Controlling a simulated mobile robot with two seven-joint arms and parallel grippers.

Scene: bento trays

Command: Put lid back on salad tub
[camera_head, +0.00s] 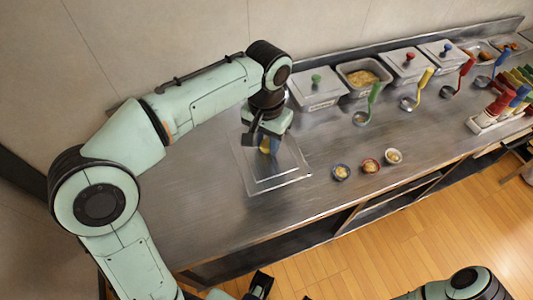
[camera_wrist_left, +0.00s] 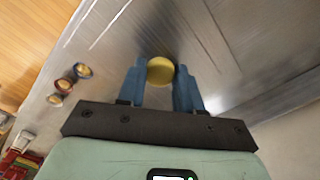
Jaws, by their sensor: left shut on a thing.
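My left gripper (camera_head: 266,146) is over the left part of the counter, shut on the yellow knob of a square metal lid (camera_head: 262,180). In the left wrist view the yellow knob (camera_wrist_left: 160,70) sits between the two blue fingers (camera_wrist_left: 160,85). I cannot tell whether the lid touches the counter. The open salad tub (camera_head: 363,77), with yellowish food inside, stands at the back, to the right of the lid. My right arm shows at the bottom right; its gripper cannot be made out clearly.
Lidded tubs with a green knob (camera_head: 317,90) and a red knob (camera_head: 405,63) flank the open tub. A green-handled ladle (camera_head: 370,103) lies before it. Three small bowls, one of them blue (camera_head: 341,172), stand near the front edge. The steel counter (camera_head: 220,205) is clear at front left.

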